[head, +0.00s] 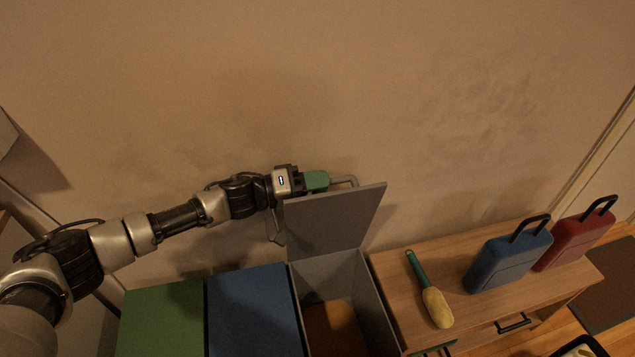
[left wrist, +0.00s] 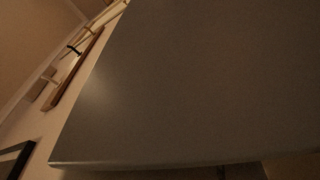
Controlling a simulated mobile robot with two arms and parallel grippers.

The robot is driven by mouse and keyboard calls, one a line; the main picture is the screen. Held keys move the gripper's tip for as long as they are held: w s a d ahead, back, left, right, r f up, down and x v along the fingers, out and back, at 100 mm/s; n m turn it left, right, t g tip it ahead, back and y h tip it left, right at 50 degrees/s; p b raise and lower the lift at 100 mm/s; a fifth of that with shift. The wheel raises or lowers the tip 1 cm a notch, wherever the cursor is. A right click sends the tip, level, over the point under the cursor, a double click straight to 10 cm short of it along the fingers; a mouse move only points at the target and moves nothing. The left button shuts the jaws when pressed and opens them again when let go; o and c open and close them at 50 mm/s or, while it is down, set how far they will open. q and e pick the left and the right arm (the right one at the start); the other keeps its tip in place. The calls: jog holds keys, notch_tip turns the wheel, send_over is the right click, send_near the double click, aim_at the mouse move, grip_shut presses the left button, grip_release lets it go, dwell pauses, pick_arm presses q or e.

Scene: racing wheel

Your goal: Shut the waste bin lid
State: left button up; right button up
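The grey waste bin (head: 374,300) stands open in the head view, with a brown-orange patch inside it. Its grey lid (head: 335,218) is raised, roughly upright and slightly tilted, at the back of the bin. My left gripper (head: 317,182) is at the lid's top edge, by its far side next to the wall. The lid hides part of the gripper and its fingertips, so I cannot tell its opening or whether it touches. The left wrist view is mostly filled by a close grey panel (left wrist: 200,80), which looks like the lid. My right gripper is not in view.
Green (head: 163,315) and blue (head: 252,310) closed bin lids lie left of the grey bin. A wooden cabinet (head: 400,275) on the right bears a green-handled brush (head: 432,298), a blue case (head: 508,260) and a red case (head: 577,238). The wall is close behind.

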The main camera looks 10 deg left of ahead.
aim_at(327, 217)
pick_arm(q)
jog(key=shift+f, duration=0.15)
grip_shut()
jog(key=shift+s, duration=0.1)
jog(key=shift+s, duration=0.2)
jog(key=s+d+f+m+p, duration=0.2)
jog(key=s+d+f, duration=0.1)
jog(key=s, duration=0.4)
jog(key=s+d+f+m+p, duration=0.3)
jog(key=s+f, duration=0.1)
jog(key=s, duration=0.4)
jog(key=shift+d+m, duration=0.2)
jog(key=shift+m, duration=0.1)
jog(key=o, duration=0.6)
grip_release()
jog(key=shift+r, duration=0.1)
